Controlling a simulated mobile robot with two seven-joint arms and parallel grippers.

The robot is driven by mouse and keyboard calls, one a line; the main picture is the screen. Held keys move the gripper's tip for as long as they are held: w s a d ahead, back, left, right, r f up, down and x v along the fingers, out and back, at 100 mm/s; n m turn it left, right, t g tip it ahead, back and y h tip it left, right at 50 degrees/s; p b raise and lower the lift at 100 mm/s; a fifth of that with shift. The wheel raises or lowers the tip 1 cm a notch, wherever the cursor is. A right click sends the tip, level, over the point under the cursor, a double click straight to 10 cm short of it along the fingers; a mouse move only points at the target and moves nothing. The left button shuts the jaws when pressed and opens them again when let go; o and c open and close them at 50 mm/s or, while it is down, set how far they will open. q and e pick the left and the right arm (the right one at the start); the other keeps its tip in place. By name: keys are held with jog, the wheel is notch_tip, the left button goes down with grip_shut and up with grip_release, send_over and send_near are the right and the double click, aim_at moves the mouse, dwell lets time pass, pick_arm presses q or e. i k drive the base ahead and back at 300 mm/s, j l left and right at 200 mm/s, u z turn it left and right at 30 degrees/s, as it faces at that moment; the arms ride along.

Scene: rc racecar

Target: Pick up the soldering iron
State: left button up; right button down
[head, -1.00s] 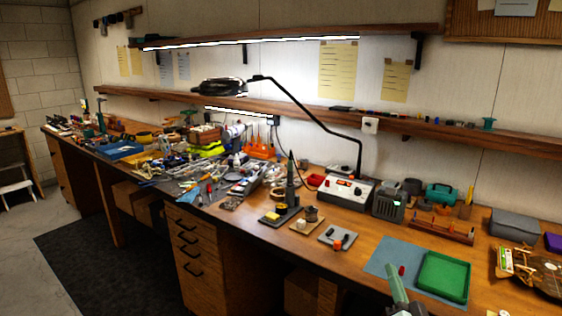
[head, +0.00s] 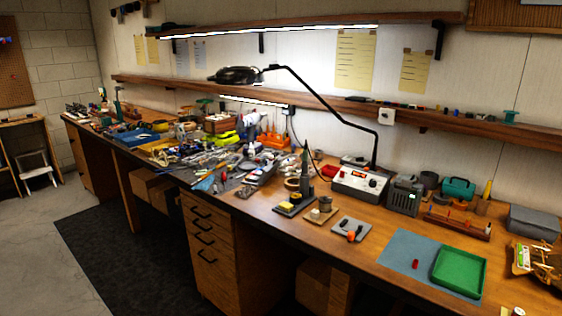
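The soldering iron (head: 306,168) appears to stand upright, tip up, as a slim dark shape on the workbench in the head view. Its dark stand (head: 290,211) has a yellow sponge on it. The iron is small in the picture, so its fine shape is hard to tell. Neither of my grippers is in view, and nothing touches the iron.
Beside the iron are a small cup on a wooden base (head: 321,211) and a white soldering station (head: 360,186). A lamp arm (head: 335,104) arches above. Dense tools clutter the bench (head: 368,266) to the left. A green tray (head: 459,271) lies right.

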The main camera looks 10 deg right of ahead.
aim_at(304, 173)
jog(key=z, duration=0.8)
jog(key=i+l+z, duration=0.2)
jog(key=z, duration=0.25)
jog(key=i+z, duration=0.45)
jog(key=i, duration=0.35)
jog(key=l, duration=0.05)
